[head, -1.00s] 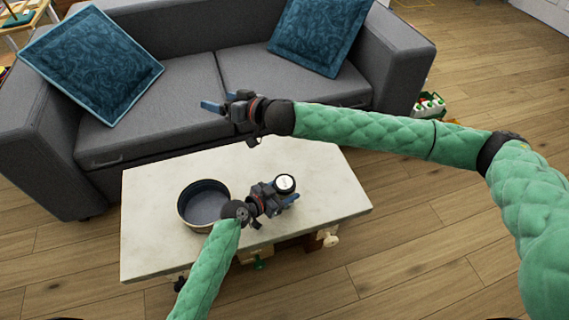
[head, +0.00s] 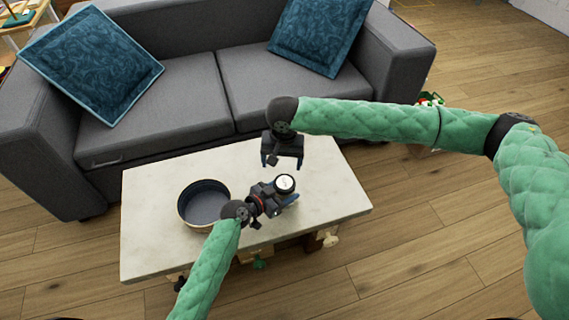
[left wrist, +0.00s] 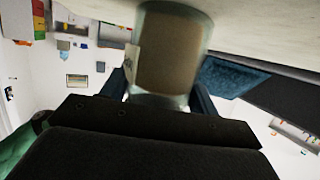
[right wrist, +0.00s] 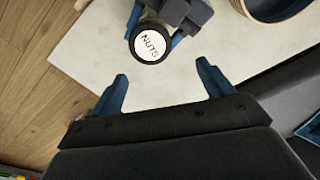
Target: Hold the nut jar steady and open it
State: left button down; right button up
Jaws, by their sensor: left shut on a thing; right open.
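The nut jar (head: 285,183) stands on the table, its round lid with a black rim and white top facing up. In the right wrist view the lid (right wrist: 150,44) reads "NUTS". In the left wrist view the jar's clear body (left wrist: 172,52) with brown contents sits between the fingers. My left gripper (head: 288,192) is shut on the jar's body from the side. My right gripper (head: 283,162) is open and empty, pointing down, above and a little behind the lid, apart from it. In the right wrist view its two blue fingers (right wrist: 165,90) are spread wide.
The pale table (head: 150,235) carries a round dark-lined bowl (head: 205,204) left of the jar, close to my left wrist. A grey sofa (head: 190,95) with blue cushions stands behind the table. The table's right end is clear.

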aim_at(285, 182)
jog(key=shift+s+d+f+g, duration=0.15)
jog(key=shift+s+d+g, duration=0.15)
jog(key=shift+s+d, duration=0.15)
jog(key=shift+s+f, duration=0.1)
jog(key=shift+f, duration=3.75)
jog(key=c, duration=0.9)
jog(key=o, duration=1)
